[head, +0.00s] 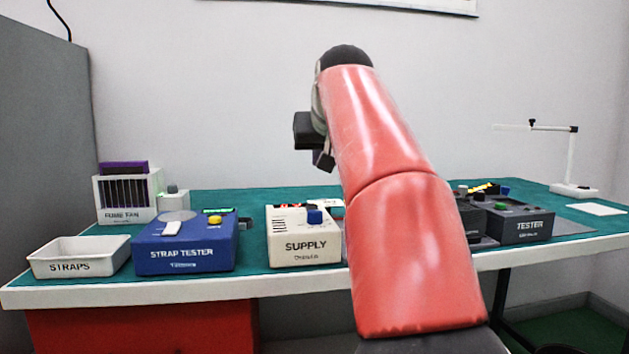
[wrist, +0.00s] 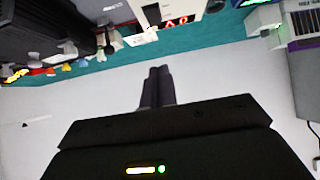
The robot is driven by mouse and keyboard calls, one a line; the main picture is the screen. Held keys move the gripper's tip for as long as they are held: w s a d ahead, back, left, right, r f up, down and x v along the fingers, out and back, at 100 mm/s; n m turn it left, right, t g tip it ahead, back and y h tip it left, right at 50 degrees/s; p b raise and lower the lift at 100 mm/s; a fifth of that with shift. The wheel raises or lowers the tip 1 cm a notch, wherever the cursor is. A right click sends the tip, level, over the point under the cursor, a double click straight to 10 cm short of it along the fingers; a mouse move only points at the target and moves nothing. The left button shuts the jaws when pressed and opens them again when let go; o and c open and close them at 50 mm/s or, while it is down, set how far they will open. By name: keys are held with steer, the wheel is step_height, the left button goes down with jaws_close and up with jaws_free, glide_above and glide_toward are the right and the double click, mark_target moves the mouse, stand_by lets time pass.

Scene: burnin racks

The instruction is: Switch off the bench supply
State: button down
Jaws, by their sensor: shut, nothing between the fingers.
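The bench supply (head: 303,247) is a cream box labelled SUPPLY on the green bench. It has a blue knob or switch (head: 315,216) on top and a red lit display (head: 290,206). Its right side is partly hidden behind my arm. In the wrist view the supply (wrist: 190,7) is cut off at the top edge, with red lit digits (wrist: 176,21). My gripper (head: 323,160) is raised above the supply, apart from it. In the wrist view its two fingers (wrist: 157,70) lie together, empty.
A blue strap tester (head: 184,255) stands left of the supply, then a white STRAPS tray (head: 80,258). A fume fan (head: 127,198) stands behind them. A dark tester (head: 520,225) and a white stand (head: 573,188) are at the right. The air around my gripper is clear.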

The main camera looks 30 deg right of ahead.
steer(key=x, duration=0.8)
steer(key=shift+w+d+f+b, duration=0.1)
steer(key=shift+w+f+b, duration=0.1)
steer(key=shift+f+b, duration=0.1)
steer(key=f, duration=0.1)
steer(key=w+f+b, duration=0.1)
steer(key=shift+d+f, duration=0.1)
steer(key=shift+f, duration=0.25)
steer(key=shift+f+b, duration=0.3)
steer(key=shift+f, duration=0.55)
